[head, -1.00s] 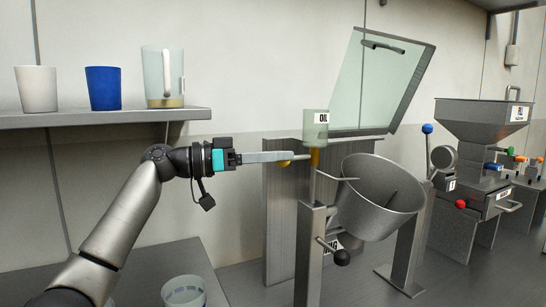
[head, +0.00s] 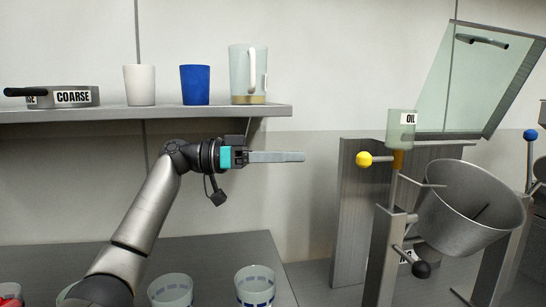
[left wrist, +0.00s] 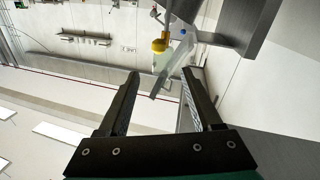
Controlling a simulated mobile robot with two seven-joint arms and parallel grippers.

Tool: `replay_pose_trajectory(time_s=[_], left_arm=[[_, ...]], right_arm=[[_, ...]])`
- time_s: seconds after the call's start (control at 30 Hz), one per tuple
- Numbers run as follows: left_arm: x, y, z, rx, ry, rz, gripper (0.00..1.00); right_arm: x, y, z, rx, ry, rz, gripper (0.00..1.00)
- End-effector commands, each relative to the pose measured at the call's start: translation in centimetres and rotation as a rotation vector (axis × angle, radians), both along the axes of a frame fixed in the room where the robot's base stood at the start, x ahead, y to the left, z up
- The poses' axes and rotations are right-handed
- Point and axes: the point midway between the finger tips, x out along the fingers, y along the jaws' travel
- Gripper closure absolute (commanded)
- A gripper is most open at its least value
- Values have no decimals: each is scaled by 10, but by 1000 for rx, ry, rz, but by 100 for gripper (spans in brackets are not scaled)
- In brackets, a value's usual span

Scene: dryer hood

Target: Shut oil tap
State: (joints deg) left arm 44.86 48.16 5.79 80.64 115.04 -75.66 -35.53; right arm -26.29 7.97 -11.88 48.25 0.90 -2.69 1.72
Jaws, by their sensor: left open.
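The oil tap has a yellow ball knob (head: 364,159) that sticks out to the left, below a clear cup labelled OIL (head: 401,129). The knob's short lever runs to an orange-brown piece (head: 398,160) under the cup. My left gripper (head: 303,156) is left of the knob at about its height, with a clear gap, and holds nothing. In the left wrist view the fingers (left wrist: 162,85) are spread apart, with the yellow knob (left wrist: 160,45) beyond their tips. My right gripper is not in view.
A tilted metal drum (head: 470,215) hangs on posts at the right, beneath a raised glass lid (head: 470,85). A shelf (head: 190,112) with cups and a jug is above my arm. Glasses (head: 255,285) stand on the lower counter.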

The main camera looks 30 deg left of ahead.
Motion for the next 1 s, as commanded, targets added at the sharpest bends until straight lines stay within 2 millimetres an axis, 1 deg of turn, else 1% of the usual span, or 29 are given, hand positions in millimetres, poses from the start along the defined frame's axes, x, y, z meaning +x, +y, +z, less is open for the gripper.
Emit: replay_pose_trajectory(time_s=[0.03,0.13,0.27,0.83,0.93,1.0], left_arm=[[-4,7,-8,1,2,3,34],[-11,18,-8,-1,1,2,34],[-15,24,-8,-1,-1,0,34],[-16,25,-7,-1,-1,0,34],[-16,25,-1,-2,-1,0,34],[-16,25,10,-2,-1,0,34]], right_arm=[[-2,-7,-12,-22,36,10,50],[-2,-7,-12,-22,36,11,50],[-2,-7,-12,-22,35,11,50],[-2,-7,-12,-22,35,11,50],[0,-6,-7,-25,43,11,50],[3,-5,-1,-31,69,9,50]])
